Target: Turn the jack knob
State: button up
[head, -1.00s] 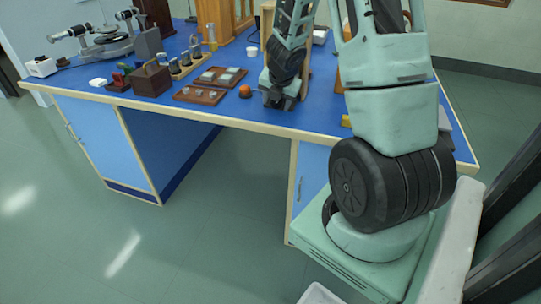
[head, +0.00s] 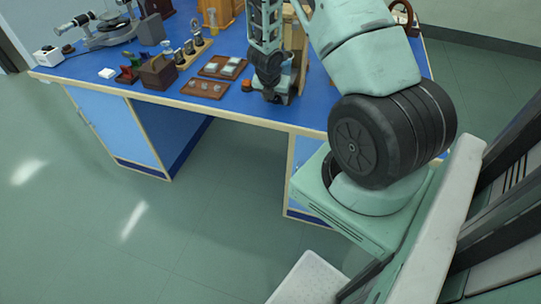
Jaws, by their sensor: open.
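My gripper (head: 275,97) points down low over the blue bench top, near its front edge. Its jaws are open, though the fingertips are small and dark in this view. A small orange-red piece (head: 247,85) sits on the bench just left of my gripper. It may be the jack knob, but I cannot tell. No jack can be made out clearly; my gripper and arm cover the bench behind them.
The blue bench (head: 225,101) has a pale front edge. Left of my gripper stand brown trays (head: 205,88), a wooden box (head: 158,72) and a row of metal pieces on a wooden stand (head: 193,50). A spectrometer (head: 105,33) stands at the far left.

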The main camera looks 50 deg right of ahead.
jog(key=shift+w+r+g+h+p, duration=0.15)
jog(key=shift+g+p, duration=0.2)
jog(key=shift+p, duration=2.15)
jog(key=shift+s+r+g+h+p, duration=0.15)
jog(key=shift+g+p, duration=0.2)
jog(key=shift+p, duration=2.15)
jog(key=shift+w+a+r, duration=0.1)
jog(key=shift+w+a, duration=0.1)
jog(key=v, duration=1.7)
jog(key=s+a+f+m+g+b, duration=0.1)
jog(key=s+a+f+m+b, duration=0.1)
jog(key=s+a+f, duration=0.4)
jog(key=s+a+f+m+g+b, duration=0.1)
jog(key=s+a+f+m+b, duration=0.1)
jog(key=s+a+f, duration=0.5)
jog(key=s+f, duration=0.3)
jog(key=f, duration=0.3)
jog(key=shift+s+a+f+b, duration=0.2)
jog(key=shift+a+f+b, duration=0.1)
jog(key=shift+f, duration=0.1)
jog(key=shift+d, duration=0.1)
